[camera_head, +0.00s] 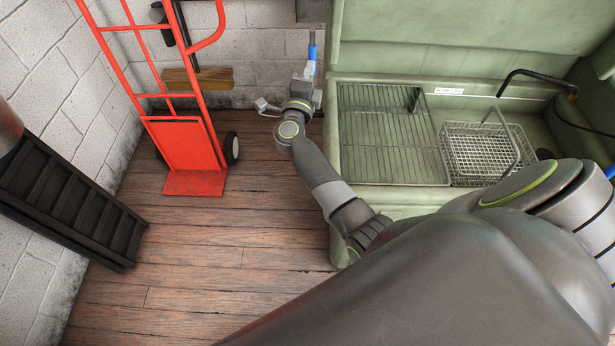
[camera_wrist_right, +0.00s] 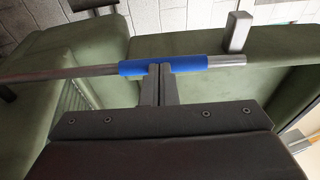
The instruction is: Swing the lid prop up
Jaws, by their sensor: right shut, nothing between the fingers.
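The lid prop shows in the right wrist view as a thin metal rod (camera_wrist_right: 60,73) running across the picture, with a blue grip (camera_wrist_right: 186,65) around it. In the head view the blue grip (camera_head: 312,53) is small, at the left side of the green washer. My right gripper (camera_head: 312,72) is just by the grip. In the right wrist view its fingers (camera_wrist_right: 160,70) are together, empty, with their tips overlapping the grip's lower edge; I cannot tell whether they touch it. My left gripper is out of view.
The green washer (camera_head: 385,199) holds a wire rack (camera_head: 375,130), a wire basket (camera_head: 480,150) and a black spout (camera_head: 535,73). A red hand truck (camera_head: 185,150) stands left, near a wooden block (camera_head: 205,78). Black steps (camera_head: 70,200) lean further left. The wooden floor (camera_head: 230,235) between is clear.

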